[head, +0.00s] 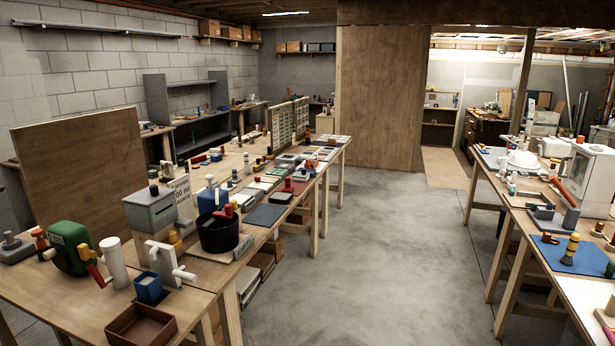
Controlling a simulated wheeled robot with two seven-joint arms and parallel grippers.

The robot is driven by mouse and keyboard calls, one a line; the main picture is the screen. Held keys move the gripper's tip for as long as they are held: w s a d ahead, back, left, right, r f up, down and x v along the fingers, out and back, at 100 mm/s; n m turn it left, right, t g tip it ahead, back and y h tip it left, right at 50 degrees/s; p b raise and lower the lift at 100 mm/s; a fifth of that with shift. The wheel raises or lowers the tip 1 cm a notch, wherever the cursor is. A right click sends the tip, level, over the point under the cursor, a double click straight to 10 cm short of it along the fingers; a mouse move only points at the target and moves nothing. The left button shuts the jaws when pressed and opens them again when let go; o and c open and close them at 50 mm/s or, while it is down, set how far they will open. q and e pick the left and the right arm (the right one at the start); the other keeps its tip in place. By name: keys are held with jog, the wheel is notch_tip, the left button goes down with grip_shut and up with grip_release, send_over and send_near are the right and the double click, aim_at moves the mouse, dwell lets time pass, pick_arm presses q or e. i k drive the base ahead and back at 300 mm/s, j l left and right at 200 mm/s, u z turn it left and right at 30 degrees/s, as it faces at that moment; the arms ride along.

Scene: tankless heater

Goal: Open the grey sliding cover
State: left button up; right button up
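No grey sliding cover can be told for certain in the head view. A grey box (151,212) with a sloped top stands on the near end of the left workbench (50,295); I cannot tell whether any part of it slides. Several small grey and pale panels (287,161) lie flat farther along that bench, too small to make out. Neither of my grippers is in view.
A black bucket (218,233), a green reel (70,246) and an open brown tray (141,328) crowd the left bench's near end. A right workbench (541,255) holds blue mats and a white machine (590,172). The concrete floor (375,255) between the benches is clear.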

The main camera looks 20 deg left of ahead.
aim_at(304, 174)
jog(key=i, duration=2.05)
jog(key=i+l+u, duration=0.1)
jog(key=i, duration=1.95)
